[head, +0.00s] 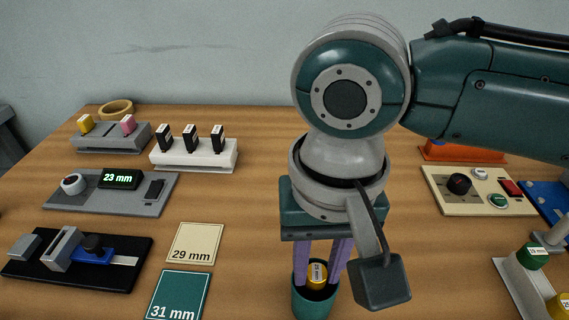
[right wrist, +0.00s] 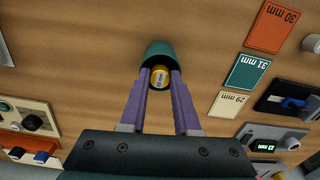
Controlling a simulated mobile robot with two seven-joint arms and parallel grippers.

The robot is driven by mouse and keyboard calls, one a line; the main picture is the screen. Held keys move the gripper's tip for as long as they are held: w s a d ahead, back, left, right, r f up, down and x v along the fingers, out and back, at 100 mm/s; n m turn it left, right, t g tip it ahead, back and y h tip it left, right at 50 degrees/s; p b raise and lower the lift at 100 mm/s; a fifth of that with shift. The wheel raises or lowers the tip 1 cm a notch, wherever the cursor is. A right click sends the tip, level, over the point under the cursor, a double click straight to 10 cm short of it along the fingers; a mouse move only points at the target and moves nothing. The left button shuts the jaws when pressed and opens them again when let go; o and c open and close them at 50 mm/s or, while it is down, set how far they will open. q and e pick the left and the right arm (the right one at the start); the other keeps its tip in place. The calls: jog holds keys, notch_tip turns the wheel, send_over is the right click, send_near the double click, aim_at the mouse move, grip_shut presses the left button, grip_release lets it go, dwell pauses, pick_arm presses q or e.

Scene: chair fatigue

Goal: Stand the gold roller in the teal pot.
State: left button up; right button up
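The teal pot (head: 313,303) stands on the table at the bottom centre of the head view; it also shows in the right wrist view (right wrist: 160,50). The gold roller (head: 317,280) is upright at the pot's mouth, its labelled end up. It shows in the right wrist view (right wrist: 160,78) too. My right gripper (head: 320,275) points down over the pot, its purple fingers (right wrist: 160,84) on both sides of the roller, with no clear gap. The roller's lower part is hidden, so I cannot tell if it touches the pot's floor. My left gripper is out of view.
Cards marked 29 mm (head: 195,243) and 31 mm (head: 179,297) lie left of the pot. A gauge with a 23 mm display (head: 120,179) and a black slide fixture (head: 80,262) stand further left. A cream button panel (head: 480,190) and a white roller rack (head: 522,290) are right.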

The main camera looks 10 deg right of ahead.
aim_at(317, 274)
jog(key=shift+o, duration=1.4)
jog(key=shift+s+d+f, duration=0.1)
jog(key=shift+d+f, duration=0.2)
jog(key=shift+f, duration=0.35)
jog(key=shift+o, duration=0.4)
jog(key=shift+r, duration=0.3)
notch_tip(317, 274, up, 13)
jog(key=p, duration=0.3)
jog(key=s+a+f+n+t+y, duration=0.2)
jog(key=s+a+f+n+y, duration=0.1)
jog(key=s+a+f+y, duration=0.15)
jog(key=s+d+f+h, duration=0.1)
jog(key=s+d+h, duration=0.1)
jog(key=d, duration=0.4)
jog(key=s+d+f+n+t+h, duration=0.1)
jog(key=s+d+h, duration=0.1)
jog(key=s+d, duration=0.3)
jog(key=shift+s+d+f+t, duration=0.3)
jog(key=shift+d+f, duration=0.1)
jog(key=shift+d, duration=0.75)
